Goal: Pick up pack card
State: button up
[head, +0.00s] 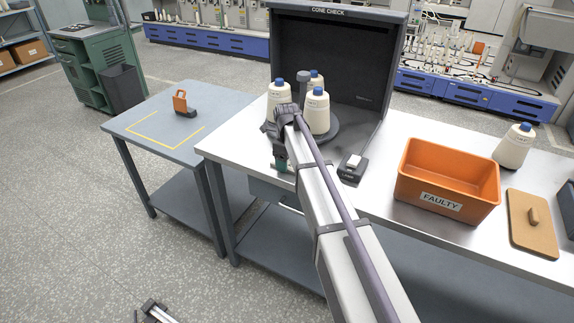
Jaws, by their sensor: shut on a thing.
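My gripper (280,159) points down near the front left of the steel bench, beside the turntable with the cones. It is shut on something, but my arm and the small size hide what. A dark green part shows at its lower end, and I cannot tell whether this is a finger or the held thing. I cannot make out a pack card for certain. An orange piece with an opening (180,102) stands upright by a small black block (186,113) on the grey side table.
White cones with blue tips (317,112) stand on the dark turntable (333,138) in the cone check booth (330,52). The orange FAULTY bin (433,201), a black device (352,168), a lone cone (513,147) and a handled tan board (524,235) occupy the bench. The side table (150,125) is mostly clear.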

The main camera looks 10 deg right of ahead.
jog(key=shift+c, duration=1.3)
notch_tip(320, 180, up, 10)
jog(key=p, duration=1)
jog(key=shift+r, duration=0.2)
